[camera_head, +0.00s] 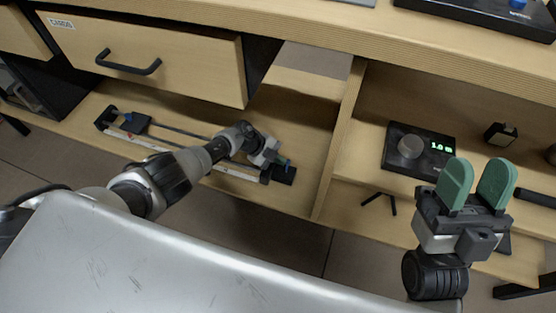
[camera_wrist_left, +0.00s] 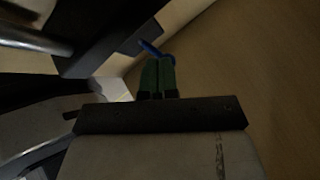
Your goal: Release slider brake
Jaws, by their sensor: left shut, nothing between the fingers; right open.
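The slider lies on the lower shelf below the drawer, with two long rails (camera_head: 185,134) and a dark block with a blue part (camera_head: 137,123) at its left end. A black block (camera_head: 285,174) sits at its right end. My left gripper (camera_head: 284,161) is shut with nothing in it, at this right block. In the left wrist view its green fingers (camera_wrist_left: 157,62) are together, with a small blue lever (camera_wrist_left: 150,48) at their tips. Whether they touch it I cannot tell. My right gripper (camera_head: 476,178) is open and empty, its green fingers pointing up.
A black box with a knob and green display (camera_head: 419,150) and a small tripod (camera_head: 379,202) are on the right shelf. My silver base is in front.

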